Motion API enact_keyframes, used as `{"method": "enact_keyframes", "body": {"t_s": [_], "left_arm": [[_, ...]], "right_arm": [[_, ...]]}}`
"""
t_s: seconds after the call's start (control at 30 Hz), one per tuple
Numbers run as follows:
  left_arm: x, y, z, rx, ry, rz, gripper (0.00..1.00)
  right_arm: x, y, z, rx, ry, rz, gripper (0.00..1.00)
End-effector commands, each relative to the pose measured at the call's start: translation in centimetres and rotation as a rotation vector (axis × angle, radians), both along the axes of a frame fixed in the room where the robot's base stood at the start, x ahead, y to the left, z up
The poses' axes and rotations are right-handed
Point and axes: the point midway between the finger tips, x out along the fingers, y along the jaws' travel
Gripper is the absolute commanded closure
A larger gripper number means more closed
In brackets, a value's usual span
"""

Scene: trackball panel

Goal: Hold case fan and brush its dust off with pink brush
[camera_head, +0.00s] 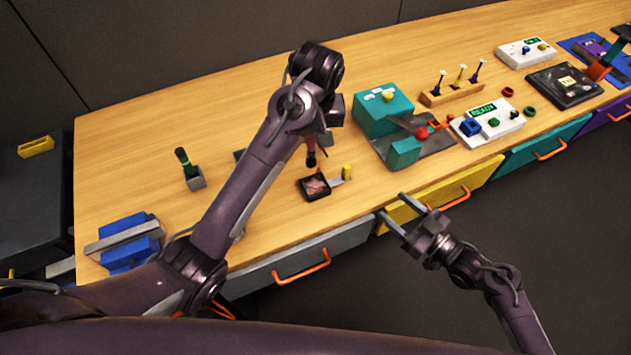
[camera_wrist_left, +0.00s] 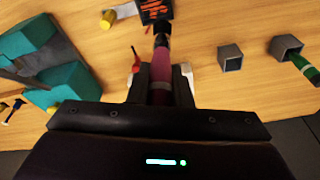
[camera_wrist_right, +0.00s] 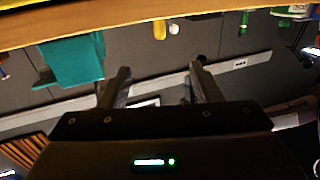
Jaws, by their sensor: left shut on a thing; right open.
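The case fan (camera_head: 315,187) is a small dark square with reddish marks, lying on the wooden table beside a grey strip with a yellow knob (camera_head: 347,172). It also shows at the top of the left wrist view (camera_wrist_left: 155,12). My left gripper (camera_head: 318,138) is shut on the pink brush (camera_wrist_left: 160,78) and holds it upright, dark bristles down, over the fan's far edge. I cannot tell whether the bristles touch the fan. My right gripper (camera_head: 395,207) is open and empty at the table's front edge, right of the fan; its jaws also show empty in the right wrist view (camera_wrist_right: 158,75).
A green brush (camera_head: 182,158) stands in a grey holder at left. An empty grey holder (camera_wrist_left: 230,57) is near it. A blue block (camera_head: 130,243) lies front left. A teal machine (camera_head: 383,108) and white panels (camera_head: 486,125) stand to the right. Drawers with orange handles line the front.

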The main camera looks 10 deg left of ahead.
Motion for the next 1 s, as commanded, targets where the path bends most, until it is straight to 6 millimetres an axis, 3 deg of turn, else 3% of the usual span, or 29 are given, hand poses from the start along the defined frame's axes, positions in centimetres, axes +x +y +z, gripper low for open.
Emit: {"method": "enact_keyframes", "body": {"t_s": [0.6,1.0], "left_arm": [[0.0,0.0,1.0,0.000,0.000,0.000,1.00],[0.0,0.0,1.0,0.000,0.000,0.000,1.00]], "right_arm": [[-2.4,-2.7,0.1,-0.001,-0.001,0.000,0.42],[-2.5,-2.9,0.1,0.000,-0.001,0.000,0.42]]}}
